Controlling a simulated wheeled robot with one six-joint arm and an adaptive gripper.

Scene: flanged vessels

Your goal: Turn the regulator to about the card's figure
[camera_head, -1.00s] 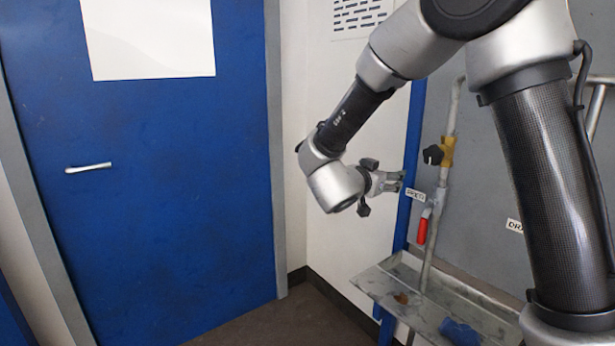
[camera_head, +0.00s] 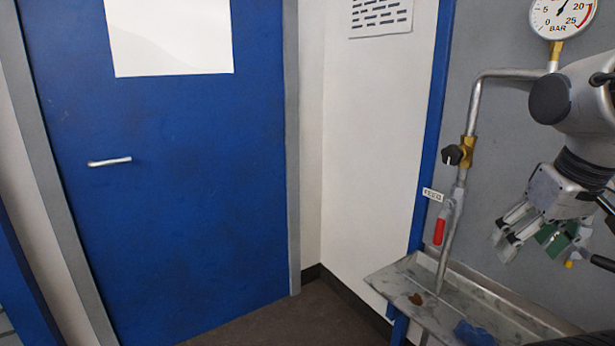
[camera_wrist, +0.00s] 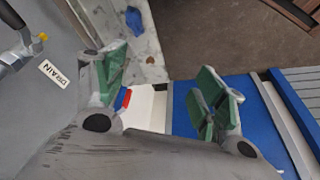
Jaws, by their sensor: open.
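The regulator is likely the black knob (camera_head: 453,155) on a brass body (camera_head: 467,152), set in the grey pipe on the panel's left side. The round pressure gauge (camera_head: 562,16), marked BAR, is partly cut off at the top; its needle points up and slightly right. My gripper (camera_head: 528,240) is open and empty, right of and lower than the knob, well apart from it. Its green-padded fingers also show in the wrist view (camera_wrist: 165,88), with nothing between them. No card with a readable figure shows.
A red-handled valve (camera_head: 439,231) hangs below the knob, beside a small label (camera_head: 432,195). A metal tray (camera_head: 445,300) with a blue cloth (camera_head: 473,333) runs below. The blue door (camera_head: 190,210) is left. A DRAIN label (camera_wrist: 58,73) shows in the wrist view.

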